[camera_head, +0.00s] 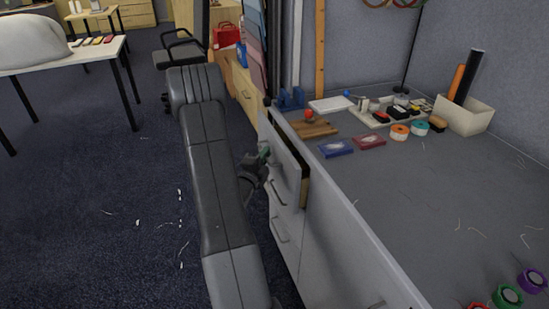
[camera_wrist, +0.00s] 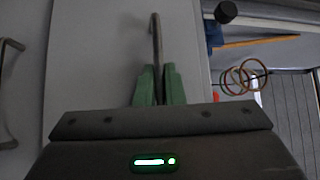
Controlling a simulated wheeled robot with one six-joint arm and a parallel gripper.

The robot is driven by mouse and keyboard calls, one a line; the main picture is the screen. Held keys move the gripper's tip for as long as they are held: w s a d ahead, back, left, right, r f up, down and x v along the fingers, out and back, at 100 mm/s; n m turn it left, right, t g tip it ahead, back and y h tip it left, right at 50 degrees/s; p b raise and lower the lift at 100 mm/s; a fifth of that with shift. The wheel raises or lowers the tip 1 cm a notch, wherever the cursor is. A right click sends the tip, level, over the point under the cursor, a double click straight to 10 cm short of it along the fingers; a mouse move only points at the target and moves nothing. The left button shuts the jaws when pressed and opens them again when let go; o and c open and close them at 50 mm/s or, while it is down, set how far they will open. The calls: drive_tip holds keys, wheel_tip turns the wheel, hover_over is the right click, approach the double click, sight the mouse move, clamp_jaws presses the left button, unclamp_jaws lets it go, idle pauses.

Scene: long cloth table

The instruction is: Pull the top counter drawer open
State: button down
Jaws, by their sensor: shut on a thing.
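The top counter drawer (camera_head: 284,150) stands partly out from the white counter (camera_head: 345,235), and a dark gap and a tan side show behind its front. My gripper (camera_head: 264,153) is at the outer face of this drawer front. In the wrist view, the green fingers of my gripper (camera_wrist: 158,86) are shut on the bar handle (camera_wrist: 156,40) of the drawer, one finger on each side of the bar. The drawer's pale front fills the area behind the fingers. The drawer's inside is mostly hidden from the head view.
Lower drawer handles (camera_head: 279,230) stick out below. The countertop (camera_head: 430,190) holds a wooden board (camera_head: 312,129), tape rolls and a white box (camera_head: 465,115).

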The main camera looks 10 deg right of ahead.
drive_tip(key=s+a+b, duration=0.2)
drive_tip(key=a+b, duration=0.2)
drive_tip(key=a, duration=0.8)
drive_tip(key=s+a+b, duration=0.2)
drive_tip(key=a+b, duration=0.2)
drive_tip(key=a, duration=0.7)
drive_tip(key=shift+s+a, duration=0.35)
drive_tip(key=shift+a, duration=0.05)
drive_tip(key=c, duration=1.5)
unclamp_jaws()
drive_tip(key=shift+c, duration=0.2)
drive_tip(key=p+v, duration=0.1)
drive_tip(key=v, duration=1.2)
drive_tip(key=shift+s+a, duration=0.25)
drive_tip(key=shift+s, duration=0.05)
drive_tip(key=shift+f, duration=0.15)
drive_tip(key=b+x, duration=0.1)
drive_tip(key=x, duration=1.3)
